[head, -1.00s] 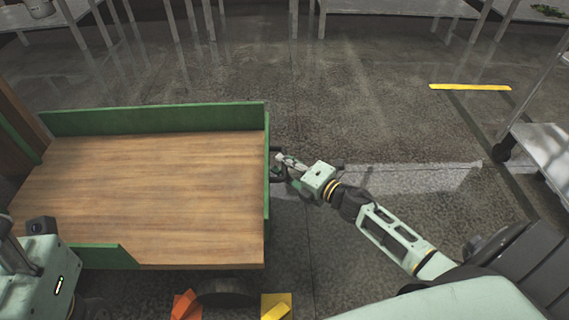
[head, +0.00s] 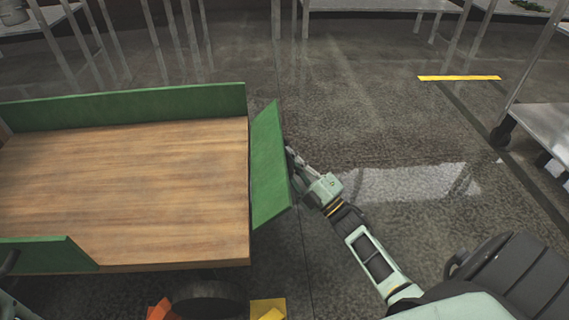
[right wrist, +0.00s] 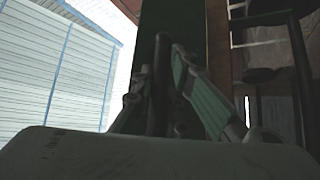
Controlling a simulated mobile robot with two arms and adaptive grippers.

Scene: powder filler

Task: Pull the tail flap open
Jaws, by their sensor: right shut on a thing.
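The tail flap (head: 268,165) is the green panel at the right end of the wooden cart bed (head: 150,190). It is tilted outward, its top leaning to the right, with a gap between it and the green side board. My right gripper (head: 293,160) is at the flap's outer face. In the right wrist view, my right gripper (right wrist: 162,85) is shut on a dark upright handle (right wrist: 161,70) in front of the green flap. Only a sliver of my left arm shows at the lower left edge; its fingers are out of view.
A green side board (head: 130,107) runs along the far side, a shorter one (head: 45,255) along the near side. Orange (head: 160,309) and yellow (head: 268,309) wedges lie by a wheel (head: 208,298). A wheeled metal trolley (head: 540,130) stands right. Floor beyond the flap is clear.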

